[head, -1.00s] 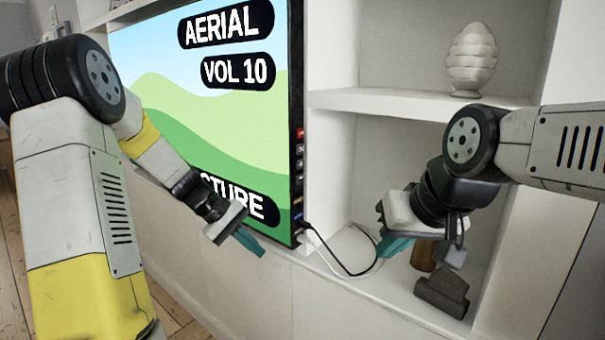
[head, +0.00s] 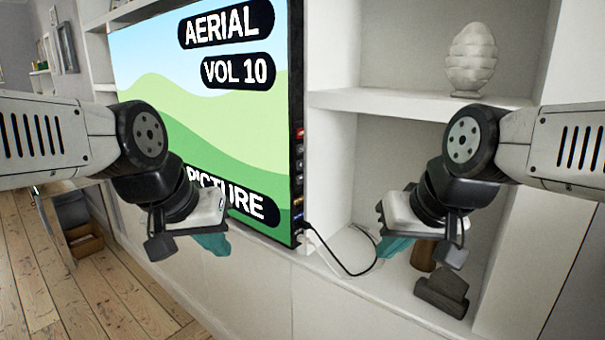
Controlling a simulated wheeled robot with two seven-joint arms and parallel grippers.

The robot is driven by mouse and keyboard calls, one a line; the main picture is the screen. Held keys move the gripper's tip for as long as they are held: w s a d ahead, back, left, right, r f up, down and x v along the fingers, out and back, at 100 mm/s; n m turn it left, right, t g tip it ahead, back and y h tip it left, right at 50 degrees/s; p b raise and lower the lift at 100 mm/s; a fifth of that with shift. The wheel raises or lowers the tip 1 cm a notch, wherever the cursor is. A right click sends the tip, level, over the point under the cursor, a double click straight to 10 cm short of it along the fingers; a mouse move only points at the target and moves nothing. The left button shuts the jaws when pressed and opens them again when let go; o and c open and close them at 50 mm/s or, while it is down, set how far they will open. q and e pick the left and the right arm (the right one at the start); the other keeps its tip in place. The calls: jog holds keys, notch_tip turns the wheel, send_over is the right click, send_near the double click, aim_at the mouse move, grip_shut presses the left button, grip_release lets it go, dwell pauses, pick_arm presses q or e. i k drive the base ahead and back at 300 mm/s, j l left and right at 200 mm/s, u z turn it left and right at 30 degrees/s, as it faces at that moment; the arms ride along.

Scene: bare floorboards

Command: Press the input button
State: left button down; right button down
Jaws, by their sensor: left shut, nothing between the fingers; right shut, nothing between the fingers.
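A television (head: 215,120) stands in the shelf unit, showing green hills with "AERIAL", "VOL 10" and "PICTURE" labels. Its right side edge carries a column of small buttons (head: 299,160), red at the top, dark in the middle and blue lower down. I cannot tell which one is the input button. My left gripper (head: 213,243) is shut and empty in front of the screen's lower part, left of the buttons and apart from them. My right gripper (head: 393,246) is shut and empty, to the right of and below the button column, apart from it.
A white and a black cable (head: 345,268) run from the television's lower side edge across the shelf. A brown object (head: 424,256) and a dark block (head: 442,293) stand near my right gripper. A ribbed white ornament (head: 471,60) sits on the upper shelf (head: 420,104).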

aim_at(300, 149)
jog(key=i+j+z, duration=0.4)
jog(key=j, duration=0.25)
jog(key=i+j+z, duration=0.15)
jog(key=j, duration=0.2)
jog(key=i+j+z, duration=0.2)
jog(key=j, duration=0.2)
jog(key=k+l, duration=0.05)
jog(key=k, duration=0.05)
